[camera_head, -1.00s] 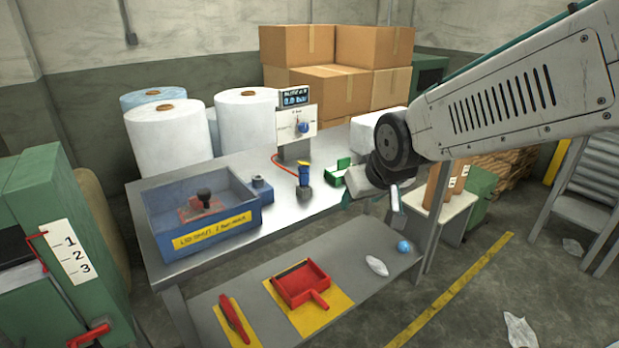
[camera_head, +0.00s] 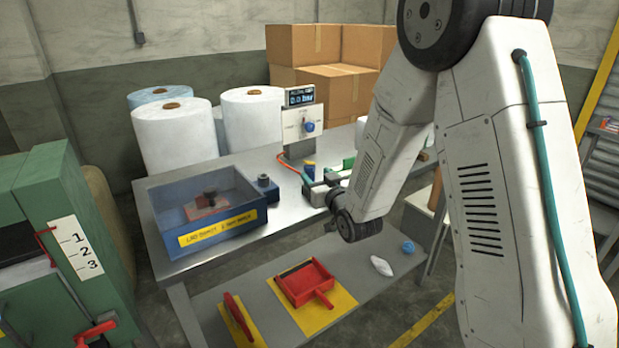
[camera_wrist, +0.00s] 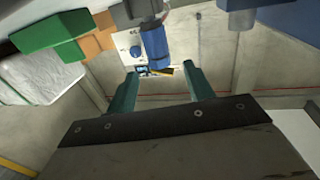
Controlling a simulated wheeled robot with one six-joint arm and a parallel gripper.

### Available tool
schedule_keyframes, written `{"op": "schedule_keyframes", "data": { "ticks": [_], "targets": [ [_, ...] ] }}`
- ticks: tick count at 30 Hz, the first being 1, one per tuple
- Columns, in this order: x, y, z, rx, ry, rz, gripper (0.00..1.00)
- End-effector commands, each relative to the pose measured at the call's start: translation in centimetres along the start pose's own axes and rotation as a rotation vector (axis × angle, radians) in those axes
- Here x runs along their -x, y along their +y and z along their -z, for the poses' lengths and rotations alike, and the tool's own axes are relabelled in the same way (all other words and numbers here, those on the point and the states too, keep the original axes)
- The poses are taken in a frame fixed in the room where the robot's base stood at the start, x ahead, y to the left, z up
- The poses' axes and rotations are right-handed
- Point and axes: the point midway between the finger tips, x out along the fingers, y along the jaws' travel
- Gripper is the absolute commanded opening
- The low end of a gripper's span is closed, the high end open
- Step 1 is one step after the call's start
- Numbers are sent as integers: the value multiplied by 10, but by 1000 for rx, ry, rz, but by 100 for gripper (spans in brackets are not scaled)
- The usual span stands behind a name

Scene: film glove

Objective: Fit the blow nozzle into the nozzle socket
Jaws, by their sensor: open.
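The blow nozzle, a blue cylinder with a yellow top (camera_head: 309,168), stands on the metal table, partly hidden by my gripper. In the wrist view the blue nozzle (camera_wrist: 154,45) appears upside down, rising from a grey base. My gripper (camera_wrist: 162,74) is open, and the nozzle's yellow end shows between its two teal fingertips. I cannot tell whether it touches either finger. In the head view my gripper (camera_head: 322,182) is at the nozzle, low over the table. A small dark blue block with a round top (camera_head: 267,186) stands beside the blue crate; I cannot tell whether it is the socket.
The blue crate (camera_head: 225,233) with a yellow label is left of the nozzle. A gauge post (camera_head: 302,122) with a red hose stands behind. A green item (camera_head: 348,163) lies to the right. The lower shelf (camera_head: 362,297) holds a red dustpan (camera_head: 303,284).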

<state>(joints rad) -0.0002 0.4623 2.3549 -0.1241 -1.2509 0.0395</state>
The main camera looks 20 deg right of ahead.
Motion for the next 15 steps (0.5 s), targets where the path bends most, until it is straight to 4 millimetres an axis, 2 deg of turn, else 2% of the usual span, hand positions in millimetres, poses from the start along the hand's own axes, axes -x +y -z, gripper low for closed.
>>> {"op": "schedule_keyframes", "data": {
  "ticks": [10, 15],
  "targets": [
    [-48, 0, -4, 0, -1, 0, 52],
    [-58, 0, -4, 0, -2, -1, 52]
  ]
}}
